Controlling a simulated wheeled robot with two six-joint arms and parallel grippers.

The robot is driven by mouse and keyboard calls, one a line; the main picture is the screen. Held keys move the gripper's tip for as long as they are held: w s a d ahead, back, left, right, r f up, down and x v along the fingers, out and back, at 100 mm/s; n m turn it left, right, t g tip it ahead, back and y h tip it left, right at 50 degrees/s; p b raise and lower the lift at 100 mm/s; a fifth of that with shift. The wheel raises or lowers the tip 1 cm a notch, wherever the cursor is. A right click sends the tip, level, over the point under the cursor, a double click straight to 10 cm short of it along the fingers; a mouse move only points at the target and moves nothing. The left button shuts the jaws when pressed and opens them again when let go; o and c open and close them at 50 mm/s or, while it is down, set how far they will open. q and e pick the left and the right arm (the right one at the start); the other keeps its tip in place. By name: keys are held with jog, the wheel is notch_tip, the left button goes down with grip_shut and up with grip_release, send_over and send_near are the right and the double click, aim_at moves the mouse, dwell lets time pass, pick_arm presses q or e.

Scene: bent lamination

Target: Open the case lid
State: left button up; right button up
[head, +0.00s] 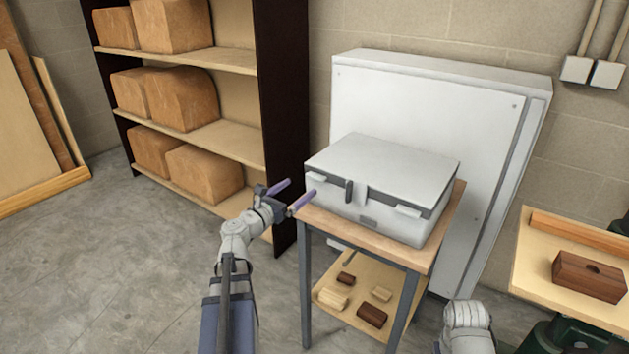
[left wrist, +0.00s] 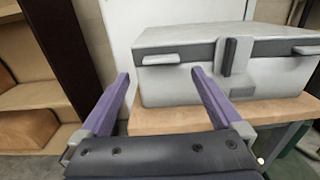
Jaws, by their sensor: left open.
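The case (head: 365,200) is a light grey box with a dark band under its lid, standing on a small wooden-topped table (head: 440,235). Its lid (head: 385,165) is closed. A dark latch or handle (head: 349,191) is on the front, with a pale tab on each side of it. In the left wrist view the case (left wrist: 190,85) is straight ahead, with the dark latch (left wrist: 237,56) right of centre. My left gripper (head: 284,196) is open and empty, left of the case's front corner and apart from it. Its purple fingers (left wrist: 165,88) point toward the case. My right gripper is out of view; only part of that arm shows.
A shelf unit (head: 230,58) with brown blocks stands at the left. A tall grey cabinet (head: 430,90) is close behind the case. The table's lower shelf (head: 349,312) holds small wood pieces. A bench (head: 560,270) with a brown block (head: 590,277) is at the right.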

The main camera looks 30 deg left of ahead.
aim_at(313, 177)
pick_arm(q)
jog(key=w, duration=0.5)
jog(key=w+d, duration=0.1)
jog(key=w, duration=0.1)
jog(key=shift+w, duration=0.35)
grip_shut()
dwell(0.6)
